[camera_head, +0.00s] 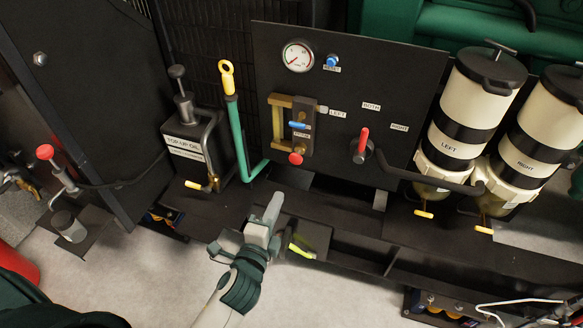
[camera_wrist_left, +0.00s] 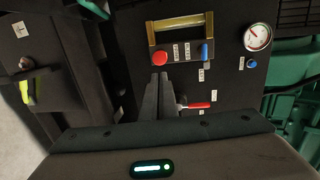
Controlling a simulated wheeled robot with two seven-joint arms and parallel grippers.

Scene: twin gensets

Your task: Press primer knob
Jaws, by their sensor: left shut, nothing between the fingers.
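A round red knob (camera_head: 295,157) sits low on the black panel (camera_head: 222,0) (camera_head: 340,90), below a blue-handled valve (camera_head: 299,125) and a brass frame (camera_head: 280,120). No primer label is legible, so I cannot tell for certain that this is the primer knob. In the left wrist view the red knob (camera_wrist_left: 159,58) shows just beyond my fingertips. My left gripper (camera_head: 272,208) is shut and empty, below the panel in the head view. Its closed fingers also show in the left wrist view (camera_wrist_left: 158,92). They look apart from the knob. My right gripper is not in view.
A red lever (camera_head: 362,143) stands right of the knob. A gauge (camera_head: 298,56) and blue button (camera_head: 332,61) are above. A green pipe with a yellow ring (camera_head: 227,78) and an oil tank (camera_head: 190,145) stand left. Two filters (camera_head: 470,105) are right.

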